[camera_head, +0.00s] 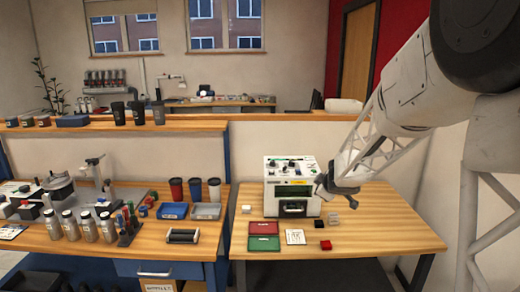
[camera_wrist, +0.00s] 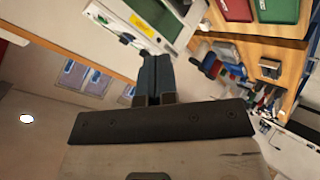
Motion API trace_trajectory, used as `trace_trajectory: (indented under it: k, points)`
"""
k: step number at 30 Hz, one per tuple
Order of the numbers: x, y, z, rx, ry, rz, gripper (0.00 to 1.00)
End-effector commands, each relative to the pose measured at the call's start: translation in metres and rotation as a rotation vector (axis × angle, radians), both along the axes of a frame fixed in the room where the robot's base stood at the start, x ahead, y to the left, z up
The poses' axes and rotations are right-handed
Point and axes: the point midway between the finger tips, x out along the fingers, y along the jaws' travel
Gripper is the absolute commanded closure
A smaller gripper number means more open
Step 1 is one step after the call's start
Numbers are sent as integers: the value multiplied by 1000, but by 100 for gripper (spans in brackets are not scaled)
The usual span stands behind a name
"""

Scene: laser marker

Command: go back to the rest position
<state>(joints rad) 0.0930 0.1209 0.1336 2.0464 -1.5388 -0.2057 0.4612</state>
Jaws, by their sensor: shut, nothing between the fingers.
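My gripper (camera_head: 322,190) is at the right front side of the white laser marker (camera_head: 279,207), above the right table. I cannot tell in the head view whether it touches the machine. In the wrist view my gripper (camera_wrist: 155,75) shows its two dark fingers together with nothing between them. The wrist view is tilted, and part of the white machine (camera_wrist: 135,22) with a yellow label lies beyond the fingertips.
On the right table (camera_head: 375,225) lie a red tray (camera_head: 264,228), a green tray (camera_head: 264,243), a white card (camera_head: 295,237) and a red block (camera_head: 325,245). The left table holds cups, bottles and tools. The right table's right side is clear.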

Motion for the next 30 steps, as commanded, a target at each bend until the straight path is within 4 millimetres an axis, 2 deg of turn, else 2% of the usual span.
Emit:
trace_trajectory:
  k: [1, 6, 15, 23, 30]
  points:
    - [-9, -2, 11, 1, -12, -35, 100]
    - [-40, -11, 38, 6, -32, -167, 100]
    - [-106, -26, 74, 32, -28, -392, 100]
    - [-173, -34, 91, 69, 20, -569, 100]
    - [-241, -34, 96, 119, 99, -713, 100]
